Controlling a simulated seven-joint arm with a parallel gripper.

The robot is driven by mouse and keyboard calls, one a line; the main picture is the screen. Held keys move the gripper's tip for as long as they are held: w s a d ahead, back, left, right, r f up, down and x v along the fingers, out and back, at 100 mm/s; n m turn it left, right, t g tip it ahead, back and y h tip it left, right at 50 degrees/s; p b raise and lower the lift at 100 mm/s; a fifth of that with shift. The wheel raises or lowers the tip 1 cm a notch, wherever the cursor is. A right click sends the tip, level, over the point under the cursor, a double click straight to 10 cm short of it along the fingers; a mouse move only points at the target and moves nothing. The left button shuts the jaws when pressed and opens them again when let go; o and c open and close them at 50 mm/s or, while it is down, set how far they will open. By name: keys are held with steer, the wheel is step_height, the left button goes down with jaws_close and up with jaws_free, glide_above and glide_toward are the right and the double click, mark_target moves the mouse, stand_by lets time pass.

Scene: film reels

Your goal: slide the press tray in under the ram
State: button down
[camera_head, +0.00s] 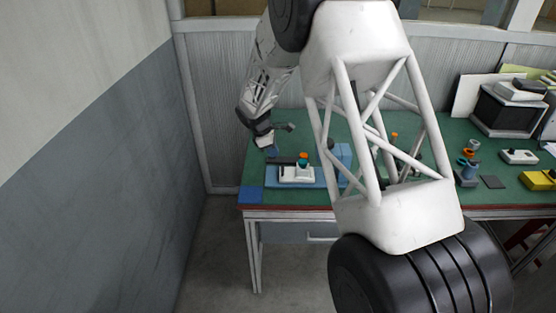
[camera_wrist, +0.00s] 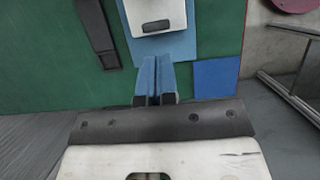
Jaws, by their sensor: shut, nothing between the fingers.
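The white press tray (camera_head: 297,176) lies on a blue base plate (camera_head: 322,187) on the green bench. In the wrist view the white tray (camera_wrist: 155,14) shows at the top, with a dark oblong handle on its near end. A blue upright block (camera_head: 343,157) stands at the right of the plate; the ram cannot be told clearly, partly behind my arm. My gripper (camera_head: 270,147) is above the bench, left of the tray and apart from it. In the wrist view its blue fingers (camera_wrist: 154,80) are shut together and empty, pointing toward the tray's handle end.
A blue square (camera_wrist: 215,78) marks the bench corner. A dark bar (camera_wrist: 97,35) lies beside the plate. Farther right on the bench are a dark box (camera_head: 507,110), a yellow block (camera_head: 538,180) and several small items. A grey wall rises at the left.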

mark_target(283, 168)
steer(key=shift+v, duration=1.1)
steer(key=c, duration=1.2)
jaws_free()
steer(key=shift+d+m, duration=0.1)
steer(key=shift+m, duration=0.2)
steer(key=shift+o, duration=0.3)
steer(key=m, duration=0.2)
steer(key=d+f+m+y, duration=0.1)
steer(key=m, duration=0.1)
steer(key=shift+d+f, duration=0.1)
steer(key=shift+f, duration=0.05)
steer(key=d+m+y, duration=0.1)
steer(key=m, duration=0.3)
steer(key=d+f+m+y, duration=0.1)
steer(key=m, duration=0.4)
steer(key=d+f+m+y, duration=0.1)
steer(key=m, duration=0.3)
steer(key=shift+w+f, duration=0.15)
steer(key=shift+w, duration=0.15)
steer(key=shift+f, duration=0.15)
steer(key=shift+f, duration=3.8)
